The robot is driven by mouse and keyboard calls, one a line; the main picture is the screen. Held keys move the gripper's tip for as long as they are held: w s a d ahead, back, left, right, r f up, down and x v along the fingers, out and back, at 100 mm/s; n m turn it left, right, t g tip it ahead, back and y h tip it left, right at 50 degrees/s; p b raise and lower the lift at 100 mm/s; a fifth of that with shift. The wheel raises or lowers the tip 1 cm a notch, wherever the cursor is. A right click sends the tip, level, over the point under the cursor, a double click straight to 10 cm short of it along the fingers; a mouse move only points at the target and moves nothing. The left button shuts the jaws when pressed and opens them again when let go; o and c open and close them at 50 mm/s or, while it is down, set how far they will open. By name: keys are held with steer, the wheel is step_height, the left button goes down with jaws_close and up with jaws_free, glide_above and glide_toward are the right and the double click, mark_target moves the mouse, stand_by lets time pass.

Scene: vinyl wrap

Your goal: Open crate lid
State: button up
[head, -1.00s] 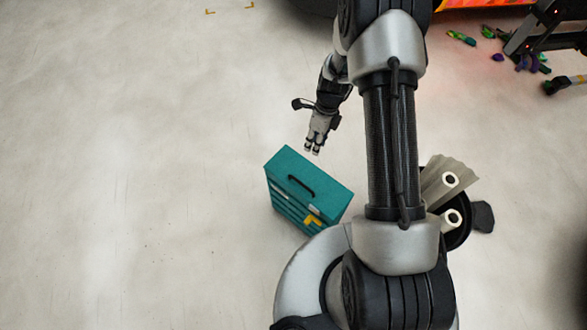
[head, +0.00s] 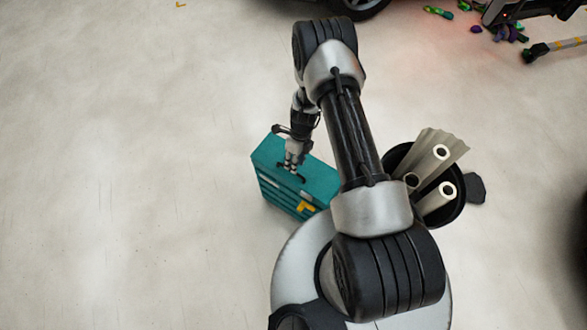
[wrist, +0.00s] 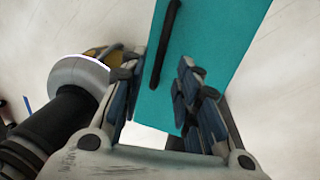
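The teal crate (head: 318,182) stands on the floor in the head view, with a black handle (head: 283,173) on its flat top lid. The lid lies closed. My gripper (head: 291,166) is over the lid beside the handle. Whether a fingertip touches the lid I cannot tell.
A black bin (head: 458,208) with several rolls (head: 437,200) stands to the right of my arm. Small colourful scraps (head: 512,33) lie at the top right, near a yellow-and-grey tool (head: 555,47).

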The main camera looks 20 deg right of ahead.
steer(key=shift+s+a+f+b, duration=0.15)
steer(key=shift+f+b, duration=0.05)
steer(key=shift+f, duration=0.8)
steer(key=shift+s+a+f+b, duration=0.1)
steer(key=shift+a+f+b, duration=0.1)
steer(key=shift+f, duration=0.75)
steer(key=shift+c, duration=0.4)
jaws_close()
